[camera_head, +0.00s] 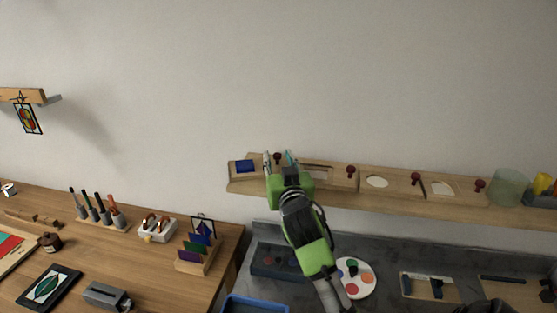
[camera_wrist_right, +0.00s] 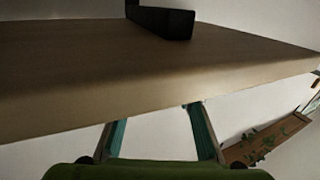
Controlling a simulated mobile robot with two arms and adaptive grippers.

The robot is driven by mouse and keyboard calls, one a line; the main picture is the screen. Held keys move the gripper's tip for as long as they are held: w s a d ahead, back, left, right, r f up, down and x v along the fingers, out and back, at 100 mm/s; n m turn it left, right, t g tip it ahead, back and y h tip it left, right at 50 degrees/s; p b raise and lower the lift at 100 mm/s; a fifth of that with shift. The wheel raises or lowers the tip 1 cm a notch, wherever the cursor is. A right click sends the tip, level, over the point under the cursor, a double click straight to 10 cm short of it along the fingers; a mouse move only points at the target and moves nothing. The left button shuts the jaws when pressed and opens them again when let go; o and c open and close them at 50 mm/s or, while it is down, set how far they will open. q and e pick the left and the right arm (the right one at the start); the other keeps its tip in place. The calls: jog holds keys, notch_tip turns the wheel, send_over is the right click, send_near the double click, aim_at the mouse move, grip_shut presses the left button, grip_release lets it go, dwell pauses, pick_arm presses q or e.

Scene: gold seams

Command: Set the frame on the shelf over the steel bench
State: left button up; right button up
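A black frame with a green leaf picture (camera_head: 49,287) lies on the wooden bench at the lower left. The long wooden shelf (camera_head: 400,204) runs along the wall above the grey steel bench (camera_head: 385,262). My right gripper (camera_head: 278,157) is at the left part of this shelf, its two teal fingers apart. In the right wrist view the fingers (camera_wrist_right: 158,128) are open with nothing between them, close to a wooden board's edge (camera_wrist_right: 190,82). A black bar-like piece (camera_wrist_right: 165,22) rests on that board; I cannot tell what it is. My left gripper is not in view.
The shelf holds a blue piece (camera_head: 244,166), several dark red knobs and a green glass (camera_head: 509,187) at right. A small picture (camera_head: 28,119) hangs under another shelf at left. A blue tray (camera_head: 254,304) and a paint palette (camera_head: 355,278) are below my arm.

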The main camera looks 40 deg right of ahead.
jog(key=shift+w+f, duration=0.1)
jog(key=shift+s+a, duration=0.2)
jog(key=shift+s, duration=0.3)
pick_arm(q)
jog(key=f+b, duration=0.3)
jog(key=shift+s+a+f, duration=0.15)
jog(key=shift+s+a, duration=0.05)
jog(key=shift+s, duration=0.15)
pick_arm(e)
jog(key=v, duration=1.1)
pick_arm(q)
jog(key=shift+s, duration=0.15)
